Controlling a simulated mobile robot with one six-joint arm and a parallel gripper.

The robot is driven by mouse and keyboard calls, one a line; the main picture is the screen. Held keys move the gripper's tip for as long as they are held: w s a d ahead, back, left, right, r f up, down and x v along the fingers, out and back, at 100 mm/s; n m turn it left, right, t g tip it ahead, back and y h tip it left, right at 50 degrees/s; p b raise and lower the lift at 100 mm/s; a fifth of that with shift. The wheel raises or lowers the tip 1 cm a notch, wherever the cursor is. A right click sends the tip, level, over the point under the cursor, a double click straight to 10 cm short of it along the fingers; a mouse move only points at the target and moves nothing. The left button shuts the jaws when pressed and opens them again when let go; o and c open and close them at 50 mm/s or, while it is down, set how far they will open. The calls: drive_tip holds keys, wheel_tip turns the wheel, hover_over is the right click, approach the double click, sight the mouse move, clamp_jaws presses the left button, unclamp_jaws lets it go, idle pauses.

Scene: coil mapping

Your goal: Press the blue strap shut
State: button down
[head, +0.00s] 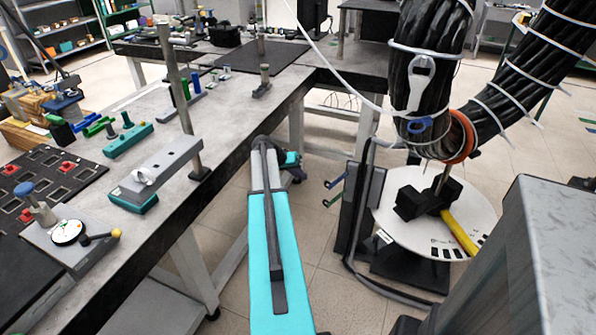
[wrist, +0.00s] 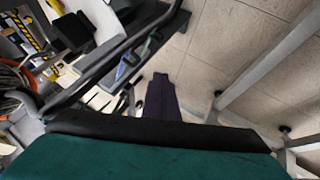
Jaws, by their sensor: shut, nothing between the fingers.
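A small blue looped piece (head: 418,125), apparently the blue strap, sits low on the thick black cable bundle (head: 425,80), below a white clasp (head: 421,72). It is too small to tell whether it is open or shut.
The coil stand with its round white plate (head: 400,225) and yellow handle (head: 460,232) is at right. A grey cabinet (head: 530,265) stands front right. The workbench (head: 235,110) with several fixtures runs along the left. Open floor (head: 335,235) lies between.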

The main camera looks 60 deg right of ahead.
drive_tip(key=s+d+f+p, duration=0.1)
drive_tip(key=s+d+f, duration=0.3)
drive_tip(key=s, duration=0.1)
drive_tip(key=shift+s, duration=0.4)
drive_tip(key=shift+f, duration=0.1)
drive_tip(key=shift+s+a+n, duration=0.25)
drive_tip(key=shift+n, duration=0.05)
idle(0.4)
